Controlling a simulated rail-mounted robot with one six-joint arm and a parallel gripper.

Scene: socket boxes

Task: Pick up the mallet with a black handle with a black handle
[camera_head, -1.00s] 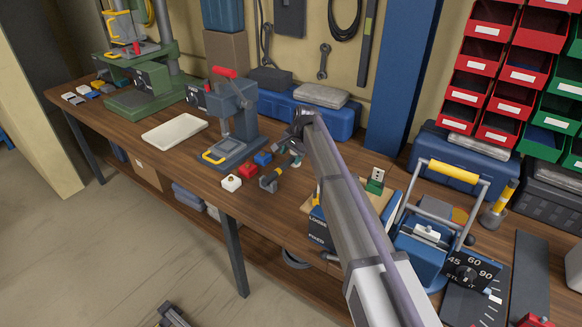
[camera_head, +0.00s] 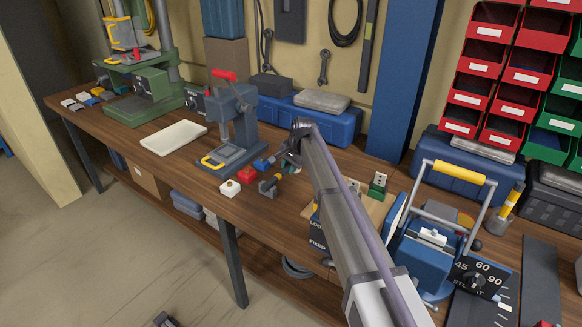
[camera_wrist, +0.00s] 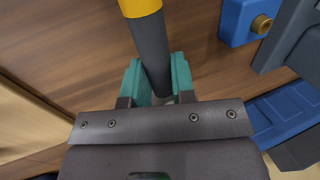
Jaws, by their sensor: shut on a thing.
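The mallet's dark head (camera_head: 267,188) lies on the workbench near its front edge, with a yellow band (camera_head: 279,178) beside it on the handle. In the wrist view the black handle (camera_wrist: 151,50) runs up from between the teal fingers, with the yellow band (camera_wrist: 140,7) at the top edge. My gripper (camera_wrist: 156,80) is shut on the handle. In the head view my gripper (camera_head: 289,168) is at the handle end, partly hidden by my own wrist. The mallet appears to be still at bench level.
Small white (camera_head: 230,188), red (camera_head: 246,176) and blue (camera_head: 262,163) boxes sit close left of the mallet. A grey press (camera_head: 232,125) stands behind them. A blue box with a brass fitting (camera_wrist: 246,20) shows in the wrist view. A wooden board with a green socket box (camera_head: 377,185) is to the right.

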